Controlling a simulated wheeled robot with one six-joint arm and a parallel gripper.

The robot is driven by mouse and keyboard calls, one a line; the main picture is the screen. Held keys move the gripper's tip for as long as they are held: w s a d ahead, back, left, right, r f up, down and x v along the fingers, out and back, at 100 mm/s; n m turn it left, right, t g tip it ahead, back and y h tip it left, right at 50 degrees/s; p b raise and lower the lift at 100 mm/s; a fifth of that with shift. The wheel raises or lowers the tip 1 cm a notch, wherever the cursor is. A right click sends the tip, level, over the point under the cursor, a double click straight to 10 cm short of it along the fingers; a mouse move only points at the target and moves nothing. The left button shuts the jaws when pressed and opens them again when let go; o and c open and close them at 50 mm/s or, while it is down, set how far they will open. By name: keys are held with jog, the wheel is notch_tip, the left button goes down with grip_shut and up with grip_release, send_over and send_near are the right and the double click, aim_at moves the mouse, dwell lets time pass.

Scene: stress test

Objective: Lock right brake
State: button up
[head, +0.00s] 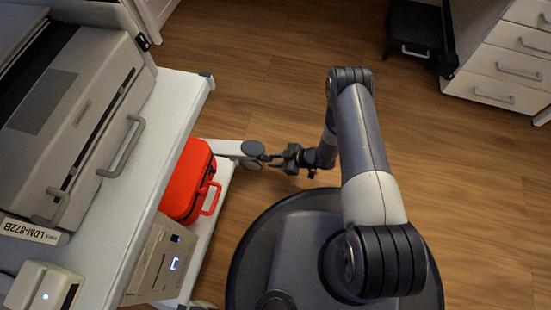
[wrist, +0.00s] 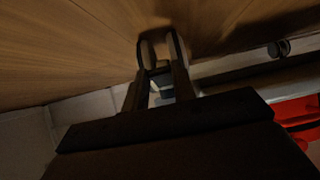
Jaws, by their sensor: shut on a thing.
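The cart (head: 182,105) stands at the left in the head view. A grey caster (head: 252,150) sits at the corner of its lower shelf. The right brake (head: 262,157) is a small dark part on the caster's outer side. My gripper (head: 270,158) reaches it from the right, low near the floor, and is shut on it. In the wrist view the two dark fingers of my gripper (wrist: 161,45) stand close together with a small piece between them. That piece is dark and partly hidden, and its tilt cannot be told.
A red case (head: 186,182) sits on the lower shelf with a beige device (head: 158,262) beside it. A large grey machine (head: 75,115) fills the cart's top. The wooden floor between is clear.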

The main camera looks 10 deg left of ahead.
dwell(0.4)
jog(key=o, duration=1)
jog(key=p+v, duration=0.4)
jog(key=v, duration=0.6)
jog(key=shift+d+r, duration=0.1)
jog(key=shift+d, duration=0.25)
jog(key=b+x, duration=0.4)
jog(key=x, duration=0.7)
jog(key=shift+r, duration=0.2)
